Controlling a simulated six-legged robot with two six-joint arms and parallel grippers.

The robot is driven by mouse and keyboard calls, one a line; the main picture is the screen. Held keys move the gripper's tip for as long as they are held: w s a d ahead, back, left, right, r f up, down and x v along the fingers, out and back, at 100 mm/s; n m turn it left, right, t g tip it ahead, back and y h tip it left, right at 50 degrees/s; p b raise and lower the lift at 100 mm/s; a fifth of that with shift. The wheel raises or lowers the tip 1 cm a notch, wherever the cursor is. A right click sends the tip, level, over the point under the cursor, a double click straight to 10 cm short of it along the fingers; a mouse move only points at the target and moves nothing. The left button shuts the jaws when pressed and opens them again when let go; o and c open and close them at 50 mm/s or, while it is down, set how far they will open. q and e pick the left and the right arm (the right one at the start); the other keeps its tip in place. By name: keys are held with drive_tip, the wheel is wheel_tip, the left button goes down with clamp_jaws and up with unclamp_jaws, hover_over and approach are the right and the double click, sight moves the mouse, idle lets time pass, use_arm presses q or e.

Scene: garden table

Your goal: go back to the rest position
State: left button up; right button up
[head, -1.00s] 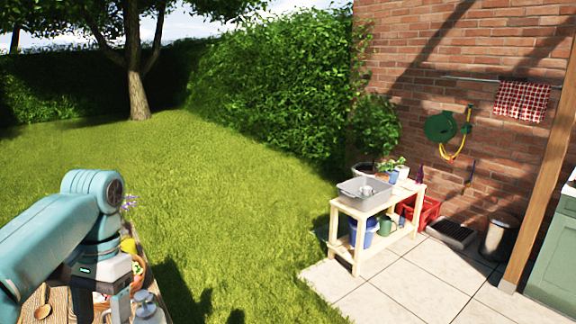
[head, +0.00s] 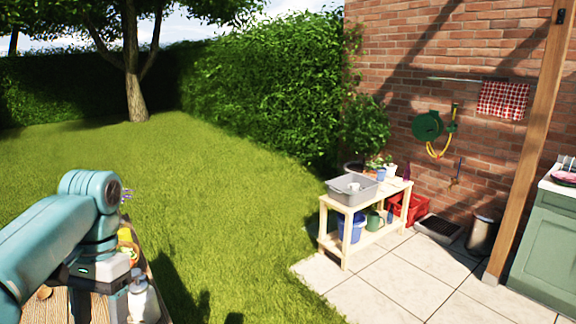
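My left arm comes in from the left, and its gripper (head: 99,302) points down over the wooden table (head: 56,309) at the lower left. Its two fingers stand apart, with bare wood showing between them, and I see nothing held. The fingertips are cut off by the bottom edge of the picture. My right gripper is not in view.
A whitish bottle (head: 143,303) stands close to the right of my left gripper. Something yellow and an orange-brown bowl are partly hidden behind it. Across the lawn (head: 220,190), a pale wooden bench (head: 333,240) carries a grey basin (head: 351,190). A wooden post (head: 527,150) stands at right.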

use_arm(q)
drive_tip(key=w+d+f+h, duration=0.1)
drive_tip(key=d+f, duration=0.3)
drive_tip(key=f, duration=0.6)
drive_tip(key=w+d+f+t+h, duration=0.1)
drive_tip(key=d+f, duration=0.3)
drive_tip(key=f, duration=0.7)
drive_tip(key=w+d+f+h, duration=0.1)
drive_tip(key=d+f, duration=0.3)
drive_tip(key=f, duration=0.6)
drive_tip(key=s+d+f+n, duration=0.1)
drive_tip(key=s+d+f, duration=0.2)
drive_tip(key=s, duration=0.3)
drive_tip(key=s+d+f+n+t+h, duration=0.1)
drive_tip(key=s+d+f, duration=0.1)
drive_tip(key=s+f, duration=0.4)
drive_tip(key=s+d+f+n+t, duration=0.1)
drive_tip(key=s+d+f, duration=0.2)
drive_tip(key=s, duration=0.3)
drive_tip(key=shift+s+d+f, duration=0.15)
drive_tip(key=shift+d+f, duration=0.2)
drive_tip(key=shift+f, duration=0.3)
